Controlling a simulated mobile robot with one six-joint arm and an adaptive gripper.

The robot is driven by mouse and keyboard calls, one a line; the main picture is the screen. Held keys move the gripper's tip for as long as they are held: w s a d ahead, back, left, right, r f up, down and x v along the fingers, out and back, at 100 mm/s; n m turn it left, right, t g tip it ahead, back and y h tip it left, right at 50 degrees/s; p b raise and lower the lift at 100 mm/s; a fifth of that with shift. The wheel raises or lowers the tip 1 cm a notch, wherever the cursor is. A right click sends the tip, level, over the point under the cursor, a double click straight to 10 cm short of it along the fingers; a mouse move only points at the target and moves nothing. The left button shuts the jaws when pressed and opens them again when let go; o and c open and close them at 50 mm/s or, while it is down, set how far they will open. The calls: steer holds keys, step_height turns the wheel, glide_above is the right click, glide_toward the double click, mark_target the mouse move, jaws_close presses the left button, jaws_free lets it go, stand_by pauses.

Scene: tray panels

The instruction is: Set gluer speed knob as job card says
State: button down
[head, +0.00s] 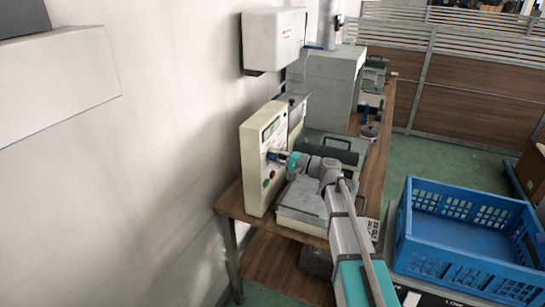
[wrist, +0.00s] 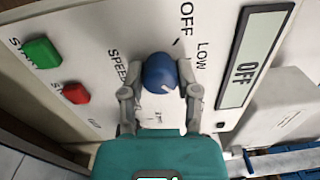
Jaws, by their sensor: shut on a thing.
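The gluer's cream control panel (head: 262,150) stands upright on the bench by the wall. In the wrist view its blue speed knob (wrist: 158,70) sits between the fingers of my gripper (wrist: 160,88), which are shut on it from both sides. A short white mark shows on the knob's near side; its exact setting is hard to tell. OFF and LOW are printed beside the knob, and SPEED on its other side. The display (wrist: 254,60) reads OFF. In the head view my gripper (head: 279,157) reaches the panel and hides the knob. I cannot make out a job card.
A green button (wrist: 41,53) and a red button (wrist: 76,93) lie left of the knob in the wrist view. A blue crate (head: 465,230) stands right of the bench (head: 257,262). Machines crowd the bench top; green floor is free beyond.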

steer(key=shift+w+d+m, duration=0.15)
steer(key=shift+w+m, duration=0.05)
steer(key=shift+m, duration=0.1)
steer(key=shift+c, duration=1.7)
jaws_free()
steer(key=shift+s, duration=0.1)
